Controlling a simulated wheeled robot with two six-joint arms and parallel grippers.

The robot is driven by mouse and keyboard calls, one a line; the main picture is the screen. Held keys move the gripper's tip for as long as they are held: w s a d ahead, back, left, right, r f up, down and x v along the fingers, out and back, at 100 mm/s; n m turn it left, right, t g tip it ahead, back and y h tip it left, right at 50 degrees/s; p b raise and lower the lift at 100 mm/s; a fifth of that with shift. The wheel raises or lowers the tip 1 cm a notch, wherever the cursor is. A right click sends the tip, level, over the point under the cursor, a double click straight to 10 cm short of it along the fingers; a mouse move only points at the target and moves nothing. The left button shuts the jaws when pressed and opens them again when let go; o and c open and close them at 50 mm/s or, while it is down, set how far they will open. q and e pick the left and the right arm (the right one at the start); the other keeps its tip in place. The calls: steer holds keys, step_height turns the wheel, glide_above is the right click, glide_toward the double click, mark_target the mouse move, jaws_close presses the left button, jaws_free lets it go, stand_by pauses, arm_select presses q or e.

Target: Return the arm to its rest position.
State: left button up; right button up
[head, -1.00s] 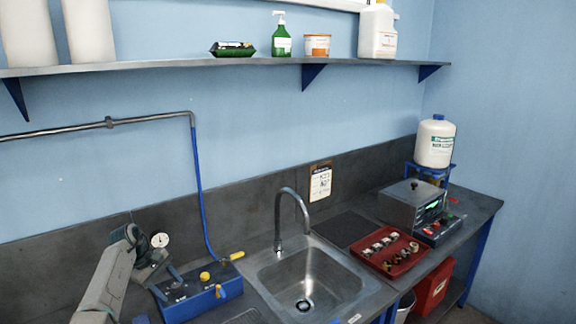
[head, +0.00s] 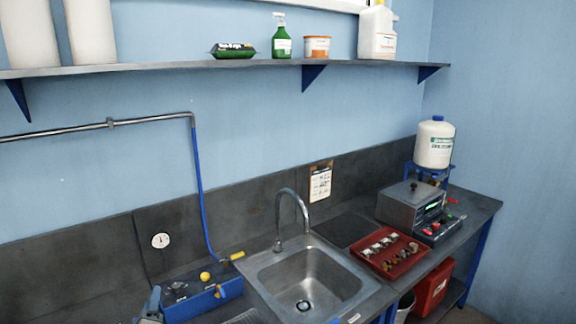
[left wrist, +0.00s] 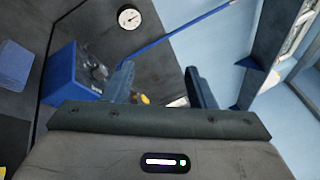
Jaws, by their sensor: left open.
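My left gripper shows at the bottom left of the head view (head: 152,306), in front of the blue box's left end, mostly cut off by the frame edge. In the left wrist view its two blue-grey fingers (left wrist: 162,88) stand wide apart with nothing held between them. The blue box (head: 205,298) with a yellow knob and yellow-handled valve sits on the bench left of the sink; it also shows in the left wrist view (left wrist: 60,75), left of the fingers. My right gripper is not in either view.
The sink (head: 262,277) and its tap (head: 281,215) are right of the blue box. A red tray (head: 407,262) of small parts lies farther right, near a grey instrument (head: 405,208). A round gauge (head: 160,240) is on the backsplash. A shelf (head: 270,66) runs above.

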arm_select(q)
steer(key=s+a+f+n+g+y, duration=0.1)
steer(key=s+f+n+g, duration=0.35)
steer(key=s+n, duration=0.35)
steer(key=s+f+n+g+y, duration=0.1)
steer(key=s+f+n+g, duration=0.35)
steer(key=s+n, duration=0.4)
steer(key=s+d+f+n+g+h, duration=0.2)
steer(key=s+d+g+h, duration=0.15)
steer(key=s, duration=0.75)
steer(key=s+d+f+n+g+h, duration=0.25)
steer(key=s+d, duration=0.25)
steer(key=s, duration=0.5)
steer(key=a+f+g+y+b, duration=0.2)
steer(key=f+b, duration=0.6)
steer(key=f, duration=3.1)
steer(key=s+a+f+b, duration=0.1)
steer(key=s+f+b, duration=0.2)
steer(key=s+f, duration=0.6)
steer(key=s+a+f+g+h+b, duration=0.1)
steer(key=s+f+b, duration=0.2)
steer(key=s+f, duration=0.6)
step_height(320, 180, down, 6)
steer(key=shift+s+a+f+n, duration=0.2)
steer(key=shift+s+f+n, duration=0.05)
steer(key=shift+s+n, duration=0.15)
